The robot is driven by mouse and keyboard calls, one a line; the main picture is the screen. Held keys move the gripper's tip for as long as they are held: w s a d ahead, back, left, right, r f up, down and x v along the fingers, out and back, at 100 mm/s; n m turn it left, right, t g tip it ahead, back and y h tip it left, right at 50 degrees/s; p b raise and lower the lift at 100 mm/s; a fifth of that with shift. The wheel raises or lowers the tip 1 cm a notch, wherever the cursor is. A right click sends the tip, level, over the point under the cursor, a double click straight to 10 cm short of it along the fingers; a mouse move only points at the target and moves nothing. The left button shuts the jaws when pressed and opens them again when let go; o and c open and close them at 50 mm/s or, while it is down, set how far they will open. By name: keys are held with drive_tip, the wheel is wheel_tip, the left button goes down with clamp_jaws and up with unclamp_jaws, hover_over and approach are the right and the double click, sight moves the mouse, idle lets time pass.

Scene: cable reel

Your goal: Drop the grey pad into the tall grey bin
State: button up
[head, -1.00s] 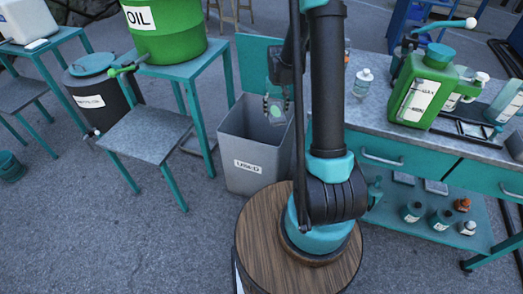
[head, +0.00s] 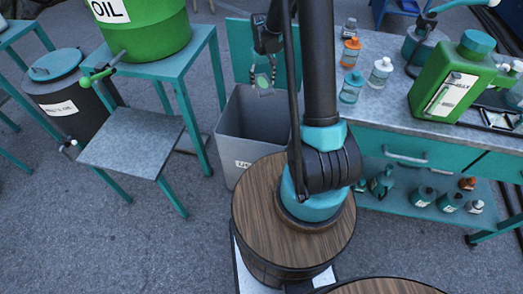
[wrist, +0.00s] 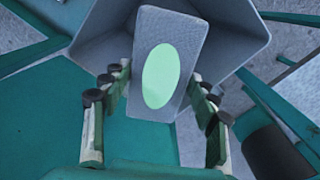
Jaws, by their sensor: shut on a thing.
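The grey pad (wrist: 182,28), a slab with a pale green oval on its face, is between the fingers of my gripper (wrist: 155,112) in the wrist view. My gripper (head: 264,78) is shut on the pad and hangs above the tall grey bin (head: 232,140) in the head view. The pad (head: 264,90) looks small there, near the bin's back rim. The open-topped bin (wrist: 235,50) shows behind the pad in the wrist view. The pad hides part of its inside.
A teal stand with a green oil drum (head: 150,35) and a lower grey-topped table (head: 135,140) are left of the bin. A workbench (head: 380,120) with bottles and a green canister (head: 455,90) is on the right. A wood-topped drum shape (head: 260,210) is in front.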

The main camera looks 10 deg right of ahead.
drive_tip(key=shift+f, duration=1.25)
drive_tip(key=o, duration=1.3)
drive_tip(key=shift+o, duration=0.2)
drive_tip(key=shift+r, duration=0.1)
wheel_tip(320, 180, up, 12)
